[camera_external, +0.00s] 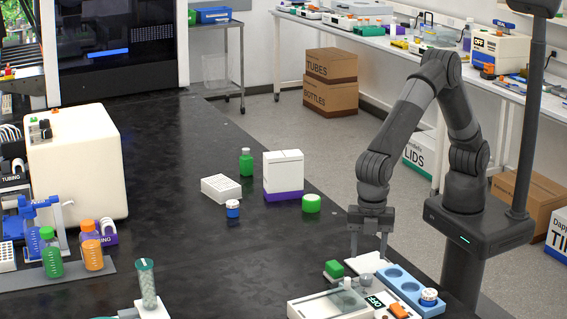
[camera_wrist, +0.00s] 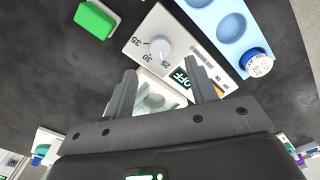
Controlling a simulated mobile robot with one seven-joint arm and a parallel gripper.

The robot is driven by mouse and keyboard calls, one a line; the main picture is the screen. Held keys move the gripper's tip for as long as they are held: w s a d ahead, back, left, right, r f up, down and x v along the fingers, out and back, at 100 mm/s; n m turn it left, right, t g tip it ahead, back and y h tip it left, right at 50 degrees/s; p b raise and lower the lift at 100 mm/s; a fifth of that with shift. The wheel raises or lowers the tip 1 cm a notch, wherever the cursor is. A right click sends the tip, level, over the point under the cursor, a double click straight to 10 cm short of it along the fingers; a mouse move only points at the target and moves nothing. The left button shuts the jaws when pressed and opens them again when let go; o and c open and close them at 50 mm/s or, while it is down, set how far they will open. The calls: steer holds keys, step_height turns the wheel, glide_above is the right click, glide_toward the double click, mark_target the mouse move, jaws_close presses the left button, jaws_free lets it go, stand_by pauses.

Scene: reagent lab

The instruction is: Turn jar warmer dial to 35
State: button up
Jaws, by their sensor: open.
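The jar warmer (camera_wrist: 135,45) is a white unit with a dark OFF display (camera_wrist: 179,77), which also shows in the external view (camera_external: 375,301). Its round pale dial (camera_wrist: 160,48) has a printed scale with 25, 30 and 35 around it. The dial's pointer is too small to read surely. My gripper (camera_wrist: 160,67) is open and empty, with one finger on each side of the near end of the dial area. In the external view my gripper (camera_external: 370,253) points down over the warmer. I cannot tell whether the fingers touch anything.
A blue tray (camera_wrist: 207,17) with round wells and a white-capped jar (camera_wrist: 257,63) lies right of the warmer. A green block (camera_wrist: 96,19) sits left of it. In the external view, a white-and-purple box (camera_external: 283,174) and green bottle (camera_external: 246,162) stand farther back.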

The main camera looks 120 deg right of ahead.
mark_target(366, 276)
step_height(366, 276, down, 7)
stand_by(0.3)
steer(key=shift+c, duration=0.5)
steer(key=c, duration=0.9)
steer(key=shift+o, duration=0.2)
